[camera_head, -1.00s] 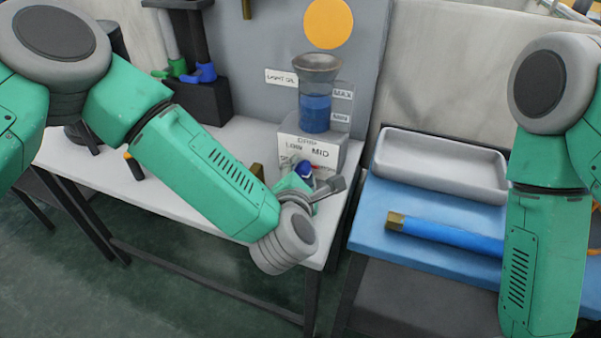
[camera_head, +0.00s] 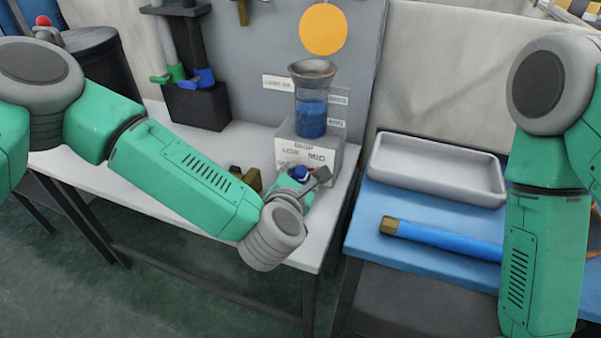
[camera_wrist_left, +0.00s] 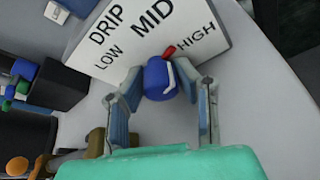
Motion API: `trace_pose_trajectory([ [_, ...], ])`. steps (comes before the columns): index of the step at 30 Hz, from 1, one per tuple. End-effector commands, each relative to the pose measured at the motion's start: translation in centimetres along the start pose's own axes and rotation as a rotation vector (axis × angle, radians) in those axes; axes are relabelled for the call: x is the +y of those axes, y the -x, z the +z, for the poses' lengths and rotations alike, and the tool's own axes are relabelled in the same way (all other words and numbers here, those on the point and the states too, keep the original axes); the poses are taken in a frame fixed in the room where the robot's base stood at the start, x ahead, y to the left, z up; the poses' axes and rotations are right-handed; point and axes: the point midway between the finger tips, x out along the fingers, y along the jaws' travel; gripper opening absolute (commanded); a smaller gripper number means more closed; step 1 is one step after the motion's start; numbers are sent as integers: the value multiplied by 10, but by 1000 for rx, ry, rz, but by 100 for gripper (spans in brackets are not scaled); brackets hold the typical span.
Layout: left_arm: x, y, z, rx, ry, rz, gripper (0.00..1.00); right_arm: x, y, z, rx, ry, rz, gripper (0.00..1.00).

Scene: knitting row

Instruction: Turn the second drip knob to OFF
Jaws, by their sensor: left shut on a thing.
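The blue drip knob (camera_wrist_left: 160,78) sits in front of a white dial plate (camera_wrist_left: 120,55) lettered DRIP, LOW, MID and HIGH. A red pointer on the knob lies between MID and HIGH, nearer HIGH, in the left wrist view. My left gripper (camera_wrist_left: 158,88) is shut on the knob, one finger on each side. In the head view the knob (camera_head: 300,173) is partly hidden by my left gripper (camera_head: 304,183), below a reservoir of blue liquid (camera_head: 311,115). No OFF label is readable. My right gripper is out of view; only its arm shows.
A brass-coloured piece (camera_head: 248,180) lies on the white table left of my left gripper. A dark stand (camera_head: 200,105) with green and blue fittings is at the back. A grey tray (camera_head: 438,150) and a blue tube (camera_head: 450,236) rest on the blue table at right.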

Motion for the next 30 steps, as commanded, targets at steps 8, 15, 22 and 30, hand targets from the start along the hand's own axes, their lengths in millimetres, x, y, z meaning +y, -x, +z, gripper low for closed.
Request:
trace_pose_trajectory([
  [8,-5,2,-9,12,178,-80,0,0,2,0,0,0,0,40],
  [15,-6,2,-9,9,274,-117,0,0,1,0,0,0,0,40],
  [22,-6,3,-9,9,307,-131,0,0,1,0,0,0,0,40],
  [30,-7,3,-9,9,309,-132,0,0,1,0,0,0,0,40],
])
